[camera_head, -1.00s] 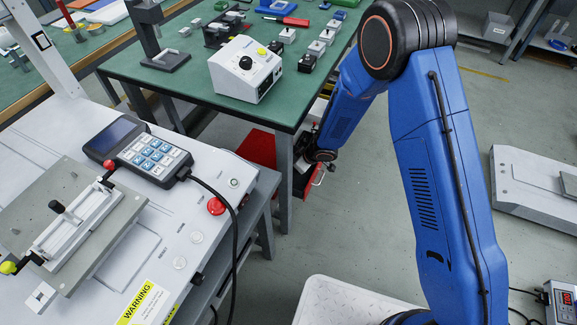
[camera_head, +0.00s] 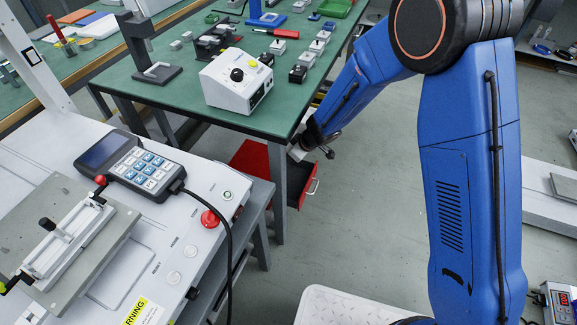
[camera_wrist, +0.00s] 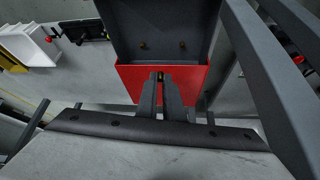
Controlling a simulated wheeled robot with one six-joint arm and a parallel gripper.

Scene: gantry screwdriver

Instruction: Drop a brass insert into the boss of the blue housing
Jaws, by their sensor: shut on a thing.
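A red drawer (camera_wrist: 190,78) with a dark inside lies beyond the fingertips. Blue pieces lie on the table, but I cannot tell which is the blue housing, and no boss is clear.
The green table (camera_head: 190,105) holds a white control box (camera_head: 236,80), a grey stand (camera_head: 157,73) and several small blocks. A white console (camera_head: 190,270) with a keypad pendant (camera_head: 135,165) and a fixture fills the left. Grey floor (camera_head: 370,220) lies open right of the drawer.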

